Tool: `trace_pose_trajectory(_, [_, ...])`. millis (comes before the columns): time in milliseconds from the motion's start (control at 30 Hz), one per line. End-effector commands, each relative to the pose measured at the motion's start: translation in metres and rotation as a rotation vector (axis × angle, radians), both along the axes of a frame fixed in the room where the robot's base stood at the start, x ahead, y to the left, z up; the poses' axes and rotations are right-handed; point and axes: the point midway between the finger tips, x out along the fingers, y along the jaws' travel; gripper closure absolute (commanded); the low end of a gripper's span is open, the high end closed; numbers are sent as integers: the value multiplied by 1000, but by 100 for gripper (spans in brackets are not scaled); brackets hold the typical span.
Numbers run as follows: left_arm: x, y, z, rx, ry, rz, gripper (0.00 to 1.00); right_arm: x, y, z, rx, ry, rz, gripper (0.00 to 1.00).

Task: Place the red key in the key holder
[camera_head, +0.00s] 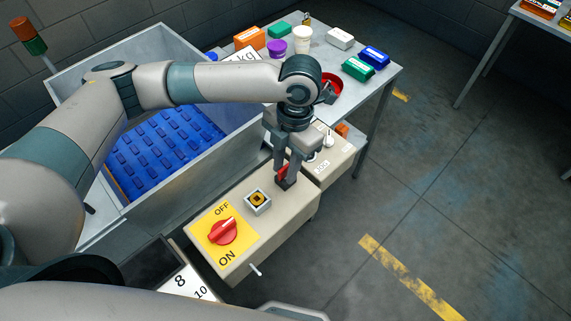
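The red key (282,172) shows as a small red piece between the fingers of my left gripper (286,183). My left gripper points down and looks shut on it, just above or at the far right part of the beige control box; I cannot tell whether it touches the surface. The fingers hide most of the key. What looks like the key holder, a square grey fitting with a yellow and black centre (258,199), sits on the box, left of and nearer than the gripper. My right gripper is not in view.
A red OFF/ON knob (223,231) on a yellow plate and a small lever (256,270) are on the beige box (290,221). A metal bin with a blue grid (152,150) stands left. Colourful packages and a red round dish (331,86) are on the back table (316,60).

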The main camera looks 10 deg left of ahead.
Motion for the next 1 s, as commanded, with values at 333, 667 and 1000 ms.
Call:
trace_pose_trajectory(333, [0,0,4,-1,-1,-1,74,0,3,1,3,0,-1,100])
trace_pose_trajectory(667, [6,-4,39,-2,-4,-1,74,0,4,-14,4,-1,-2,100])
trace_pose_trajectory(1000, [12,-9,98,-2,-2,-1,74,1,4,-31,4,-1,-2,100])
